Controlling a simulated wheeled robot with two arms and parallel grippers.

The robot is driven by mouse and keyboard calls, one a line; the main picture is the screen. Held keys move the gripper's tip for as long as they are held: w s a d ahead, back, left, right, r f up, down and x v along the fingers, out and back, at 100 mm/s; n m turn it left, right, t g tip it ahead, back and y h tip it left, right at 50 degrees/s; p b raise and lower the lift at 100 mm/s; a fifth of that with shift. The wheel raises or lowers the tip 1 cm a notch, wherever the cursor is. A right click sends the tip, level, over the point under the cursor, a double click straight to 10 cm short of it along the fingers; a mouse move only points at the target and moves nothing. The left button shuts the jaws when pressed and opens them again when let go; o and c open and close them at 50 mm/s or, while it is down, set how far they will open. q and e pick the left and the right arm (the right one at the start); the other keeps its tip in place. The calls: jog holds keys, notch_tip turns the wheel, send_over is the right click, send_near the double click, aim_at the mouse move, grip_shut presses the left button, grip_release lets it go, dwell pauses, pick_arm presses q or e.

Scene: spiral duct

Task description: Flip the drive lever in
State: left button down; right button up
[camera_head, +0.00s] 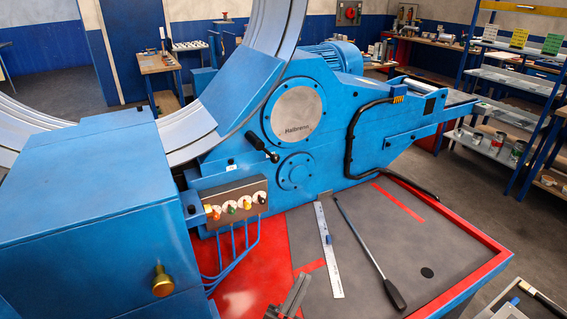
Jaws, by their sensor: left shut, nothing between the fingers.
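The drive lever (262,147) is a short black handle on the front of the blue machine (345,140). It sits just below and left of the round grey plate with lettering, and slopes down to the right to a dark end. My left gripper (299,282) shows at the bottom edge, over the red and grey bench top. Its fingers are together with nothing between them. It is well below the lever in the picture and apart from it. My right gripper is not in view.
A control panel (236,203) with several knobs sits below the lever, with blue cables under it. A steel ruler (329,250) and a long black-handled bar (370,252) lie on the bench top (430,240). A large blue housing (85,205) fills the left. A black hose (350,140) runs right of the lever.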

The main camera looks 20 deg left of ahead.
pick_arm(q)
jog(key=w+d+f+g+y+b, duration=0.1)
jog(key=w+d+y, duration=0.15)
jog(key=w, duration=0.55)
jog(key=w+d+f+m+g+y+b, duration=0.1)
jog(key=w+f+g+y+b, duration=0.15)
jog(key=w, duration=0.55)
jog(key=w+d+f+g+y, duration=0.1)
jog(key=w+y, duration=0.2)
jog(key=w, duration=0.5)
jog(key=w+a+r+n+g+y+b, duration=0.1)
jog(key=w+a+r+n+y, duration=0.2)
jog(key=a+y, duration=0.4)
jog(key=w+a+r+n+g+y+b, duration=0.1)
jog(key=w+a+r+n+y+b, duration=0.1)
jog(key=a+y, duration=0.5)
jog(key=w+r+n+y, duration=0.1)
jog(key=w+r+y, duration=0.1)
jog(key=w, duration=0.1)
jog(key=shift+w+a, duration=0.15)
jog(key=shift+w, duration=0.1)
jog(key=shift+r, duration=0.15)
